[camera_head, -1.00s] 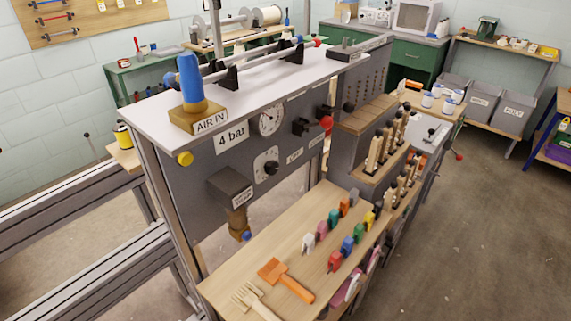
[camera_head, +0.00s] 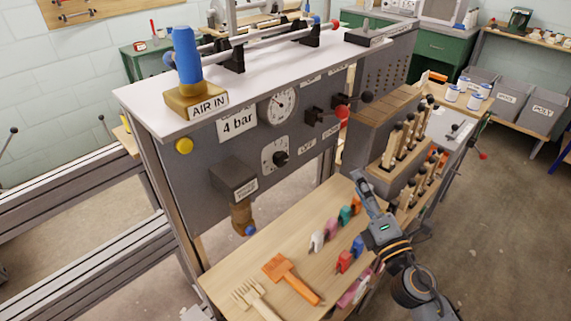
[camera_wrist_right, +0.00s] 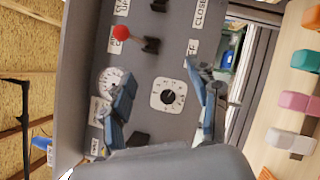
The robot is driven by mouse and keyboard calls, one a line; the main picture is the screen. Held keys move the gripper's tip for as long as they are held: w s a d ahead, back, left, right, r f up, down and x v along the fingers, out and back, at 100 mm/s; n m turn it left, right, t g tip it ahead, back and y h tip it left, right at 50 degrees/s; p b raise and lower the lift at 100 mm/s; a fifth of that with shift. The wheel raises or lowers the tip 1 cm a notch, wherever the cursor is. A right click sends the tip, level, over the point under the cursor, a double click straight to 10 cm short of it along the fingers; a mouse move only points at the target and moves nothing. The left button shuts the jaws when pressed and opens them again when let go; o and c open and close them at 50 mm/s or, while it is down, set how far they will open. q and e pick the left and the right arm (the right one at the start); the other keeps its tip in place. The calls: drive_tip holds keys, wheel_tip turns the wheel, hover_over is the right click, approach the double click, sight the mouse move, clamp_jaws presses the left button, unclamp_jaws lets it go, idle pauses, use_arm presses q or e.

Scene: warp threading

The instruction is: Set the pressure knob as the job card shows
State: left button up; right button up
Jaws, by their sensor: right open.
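The pressure knob is a black knob (camera_head: 281,158) on a white dial plate (camera_head: 269,150) on the grey front panel. In the right wrist view the knob (camera_wrist_right: 168,97) shows between my fingers, with its plate unobstructed. Its exact setting is too small to read surely. A card reading "4 bar" (camera_head: 237,124) is on the panel, up and left of the knob. A round gauge (camera_head: 278,106) sits above the knob. My right gripper (camera_head: 358,180) is open and empty, right of the knob and apart from it, over the bench. My left gripper is not in view.
A red-ball lever (camera_head: 342,113) and a black-ball lever (camera_head: 367,96) stick out right of the gauge. A grey box with a brass fitting (camera_head: 241,219) juts out lower left. Coloured pegs (camera_head: 331,226) and an orange brush (camera_head: 290,278) lie on the wooden shelf below.

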sight(283, 162)
drive_tip(key=w+a+n+g+y, duration=0.2)
drive_tip(key=w+a+n, duration=0.1)
drive_tip(key=a+n, duration=0.2)
drive_tip(key=w+a+n+g+y, duration=0.2)
drive_tip(key=w+a+n, duration=0.1)
drive_tip(key=a+n, duration=0.3)
drive_tip(key=w+a+f+n+g+y, duration=0.1)
drive_tip(key=w+a+n+g+y, duration=0.1)
drive_tip(key=a+n, duration=0.3)
drive_tip(key=shift+w+a+n+g+y+p, duration=0.2)
drive_tip(key=shift+w, duration=0.25)
drive_tip(key=shift+w+a+n+g+y+p, duration=0.15)
drive_tip(key=shift+w+a+n+g+y, duration=0.05)
drive_tip(key=shift+w, duration=0.2)
drive_tip(key=shift+c, duration=0.3)
